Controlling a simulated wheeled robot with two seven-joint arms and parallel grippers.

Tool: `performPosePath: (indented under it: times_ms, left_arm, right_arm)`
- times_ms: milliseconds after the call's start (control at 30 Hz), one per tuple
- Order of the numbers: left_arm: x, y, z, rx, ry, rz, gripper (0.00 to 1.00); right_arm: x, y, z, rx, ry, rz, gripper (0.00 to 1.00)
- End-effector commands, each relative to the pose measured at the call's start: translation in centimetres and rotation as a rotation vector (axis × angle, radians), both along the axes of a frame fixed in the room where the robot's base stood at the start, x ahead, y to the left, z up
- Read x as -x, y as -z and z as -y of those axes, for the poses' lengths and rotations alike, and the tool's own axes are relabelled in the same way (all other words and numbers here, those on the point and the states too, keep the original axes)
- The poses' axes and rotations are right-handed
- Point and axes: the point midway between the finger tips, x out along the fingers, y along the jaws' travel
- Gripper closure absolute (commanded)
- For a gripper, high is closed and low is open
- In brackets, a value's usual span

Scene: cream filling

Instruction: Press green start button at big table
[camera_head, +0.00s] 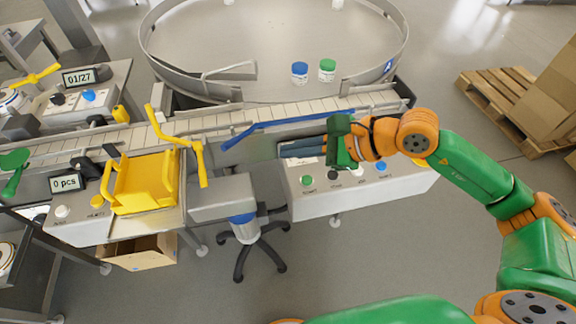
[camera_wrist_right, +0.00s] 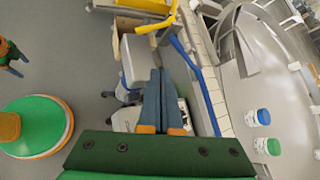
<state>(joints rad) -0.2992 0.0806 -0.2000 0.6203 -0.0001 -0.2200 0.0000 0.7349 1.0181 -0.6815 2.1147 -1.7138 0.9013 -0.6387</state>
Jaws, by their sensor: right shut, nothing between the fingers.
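A green button (camera_head: 307,181) sits on the top left of a white control box beside the conveyor in the head view. I take it to be the start button; its label is too small to read. My right gripper (camera_head: 284,149) is shut and empty, pointing left. Its fingers are above and behind the button in the picture, apart from it. In the right wrist view the shut fingers (camera_wrist_right: 163,75) partly cover the box, and I cannot make out the green button there.
The box also bears a black knob (camera_head: 333,175), a white button (camera_head: 358,171) and a blue button (camera_head: 381,166). A blue guide rail (camera_head: 290,125) runs along the conveyor behind the gripper. A yellow hopper (camera_head: 146,186) stands left.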

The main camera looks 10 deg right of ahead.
Motion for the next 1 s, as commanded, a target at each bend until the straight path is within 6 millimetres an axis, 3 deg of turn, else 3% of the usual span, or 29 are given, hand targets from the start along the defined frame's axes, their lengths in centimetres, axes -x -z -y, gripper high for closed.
performPosePath:
  times_ms: [100,267,667,1000]
  left_arm:
    - [0.0,-0.1,0.0,-0.001,0.0,0.001,0.29]
    - [0.0,-0.1,0.0,-0.001,0.0,0.0,0.29]
    - [0.0,0.1,0.0,0.0,0.0,-0.001,0.29]
    - [0.1,2.3,0.1,0.001,0.0,-0.001,0.29]
  right_arm:
    - [-1.0,0.9,3.3,0.193,0.022,0.05,1.0]
    - [-1.4,1.3,5.3,0.299,0.04,0.067,1.0]
    - [-1.4,1.6,5.4,0.303,0.039,0.067,1.0]
    - [-1.4,5.3,5.4,0.302,0.04,0.065,1.0]
